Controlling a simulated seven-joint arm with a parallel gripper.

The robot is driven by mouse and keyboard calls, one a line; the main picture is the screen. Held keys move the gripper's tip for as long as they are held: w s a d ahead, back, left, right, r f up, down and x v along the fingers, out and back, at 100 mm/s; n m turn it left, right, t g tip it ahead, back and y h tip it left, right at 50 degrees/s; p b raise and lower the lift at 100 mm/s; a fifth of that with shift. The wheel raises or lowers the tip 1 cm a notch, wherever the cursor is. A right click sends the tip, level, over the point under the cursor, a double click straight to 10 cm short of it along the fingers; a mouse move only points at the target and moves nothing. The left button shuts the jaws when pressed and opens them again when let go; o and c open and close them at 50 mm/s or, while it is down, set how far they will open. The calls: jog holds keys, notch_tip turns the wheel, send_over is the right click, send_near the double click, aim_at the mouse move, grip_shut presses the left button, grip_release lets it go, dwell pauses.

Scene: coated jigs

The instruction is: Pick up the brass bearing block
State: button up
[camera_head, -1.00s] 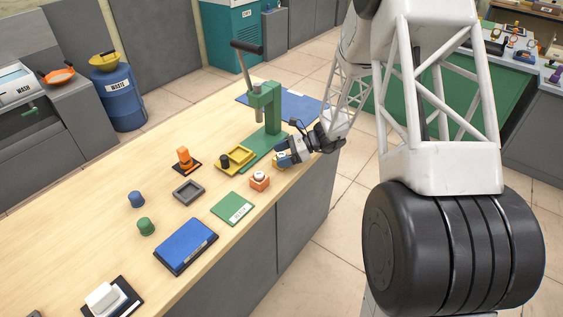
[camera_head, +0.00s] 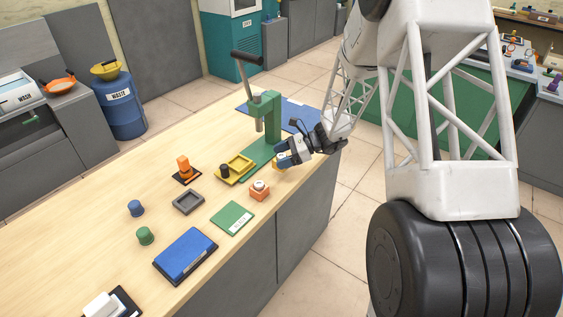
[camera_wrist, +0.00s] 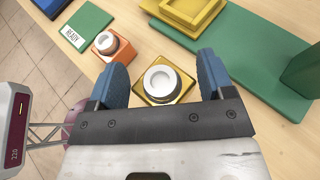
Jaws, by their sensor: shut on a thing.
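The brass bearing block (camera_wrist: 182,96) has a yellow square base with a pale, round ring on top. In the wrist view it sits between the two blue fingers of my gripper (camera_wrist: 163,82). In the head view my gripper (camera_head: 285,160) is at the table's right edge, beside the green press base, and the fingers hide most of the block. My gripper is shut on the block. The block seems to be slightly above the table, but the gap is hard to see.
An orange block (camera_head: 259,191) with a similar ring stands close by, left of my gripper. A green press (camera_head: 266,117) with a lever rises behind. A yellow tray (camera_head: 235,171), a grey tray (camera_head: 188,202) and a green READY mat (camera_head: 232,218) lie left.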

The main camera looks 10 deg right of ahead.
jog(key=s+d+r, duration=0.1)
jog(key=s, duration=1.5)
jog(key=shift+d, duration=0.25)
jog(key=shift+r, duration=0.1)
jog(key=shift+w, duration=0.1)
